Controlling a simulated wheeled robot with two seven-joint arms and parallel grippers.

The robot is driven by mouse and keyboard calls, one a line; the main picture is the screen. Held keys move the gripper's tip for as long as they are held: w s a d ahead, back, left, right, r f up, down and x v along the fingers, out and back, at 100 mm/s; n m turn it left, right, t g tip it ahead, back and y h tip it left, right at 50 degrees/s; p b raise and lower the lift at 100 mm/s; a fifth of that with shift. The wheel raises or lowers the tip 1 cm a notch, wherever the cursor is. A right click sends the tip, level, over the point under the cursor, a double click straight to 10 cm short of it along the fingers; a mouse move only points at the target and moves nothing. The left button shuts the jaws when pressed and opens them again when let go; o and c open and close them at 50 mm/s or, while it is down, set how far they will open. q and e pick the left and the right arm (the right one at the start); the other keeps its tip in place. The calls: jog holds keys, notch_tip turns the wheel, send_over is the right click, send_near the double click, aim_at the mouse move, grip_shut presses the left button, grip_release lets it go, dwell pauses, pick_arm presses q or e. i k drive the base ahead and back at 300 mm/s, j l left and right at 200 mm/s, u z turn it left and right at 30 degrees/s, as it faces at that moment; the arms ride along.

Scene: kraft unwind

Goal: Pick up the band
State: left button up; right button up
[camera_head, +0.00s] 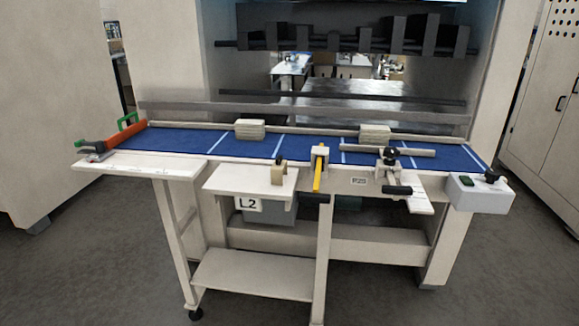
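A narrow yellow strip (318,172) stands out at the front middle of the blue table top, running down through a small pale holder (319,152). It is the most band-like thing in view, but I cannot tell for sure that it is the band. Its lower end is near the front edge of the table. Neither of my grippers shows in the head view.
The blue table top (185,141) carries two pale blocks (250,129) (374,133). An orange bar (124,136) lies at its left end. A small shelf (236,181), a black-handled clamp (392,172) and a control box (480,195) jut forward. The floor in front is clear.

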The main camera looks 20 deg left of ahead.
aim_at(280, 168)
jog(key=i+j+z, duration=0.2)
jog(key=j, duration=0.55)
jog(key=j+z, duration=0.2)
jog(key=j, duration=0.55)
jog(key=k, duration=0.05)
